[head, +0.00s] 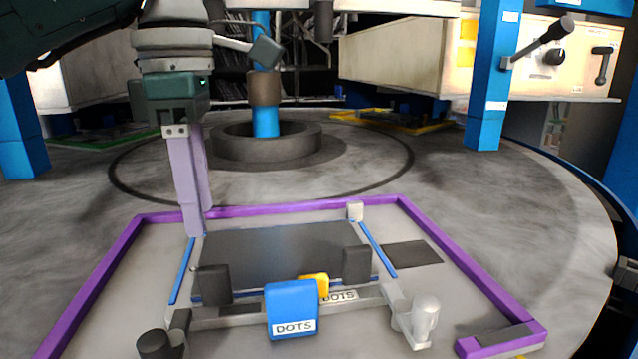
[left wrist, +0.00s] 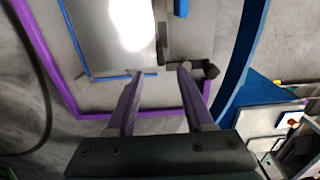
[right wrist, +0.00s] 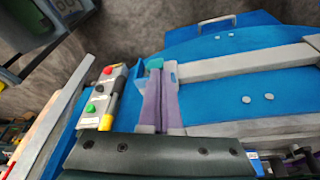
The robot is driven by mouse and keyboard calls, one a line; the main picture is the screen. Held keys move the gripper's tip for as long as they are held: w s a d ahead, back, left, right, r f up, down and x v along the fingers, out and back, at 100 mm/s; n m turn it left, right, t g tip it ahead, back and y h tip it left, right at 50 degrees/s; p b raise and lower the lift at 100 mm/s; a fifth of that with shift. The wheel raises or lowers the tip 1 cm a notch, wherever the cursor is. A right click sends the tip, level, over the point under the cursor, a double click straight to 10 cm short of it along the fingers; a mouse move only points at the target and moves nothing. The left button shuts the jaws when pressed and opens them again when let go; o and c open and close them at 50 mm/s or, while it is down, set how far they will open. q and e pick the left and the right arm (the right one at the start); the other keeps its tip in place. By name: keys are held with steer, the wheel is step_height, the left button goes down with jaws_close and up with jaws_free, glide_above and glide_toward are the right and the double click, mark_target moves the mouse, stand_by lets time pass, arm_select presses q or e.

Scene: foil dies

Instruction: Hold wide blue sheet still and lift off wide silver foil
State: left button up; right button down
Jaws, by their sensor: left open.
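The wide silver foil (head: 285,250) looks dark grey and lies flat inside a purple frame. In the left wrist view the foil (left wrist: 100,40) shines with a bright glare. Narrow blue edges of the sheet (head: 378,248) show beside the foil; most of the blue sheet is hidden. My left gripper (head: 195,230) points down at the foil's back left corner, with open fingers; contact cannot be told. The left wrist view shows its fingers (left wrist: 162,75) apart and empty.
A blue DOTS block (head: 291,305), a yellow block (head: 315,284) and dark blocks (head: 215,283) (head: 357,264) stand along the front bar. A cream block (head: 355,211) sits at the back right corner. The purple frame (head: 300,208) surrounds them. A button box (right wrist: 100,100) is near my right gripper.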

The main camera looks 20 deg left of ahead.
mark_target(208, 268)
arm_select(q)
step_height(208, 268, down, 10)
steer(key=shift+r+p, duration=0.1)
steer(key=shift+p, duration=0.3)
jaws_close()
stand_by(0.4)
stand_by(1.0)
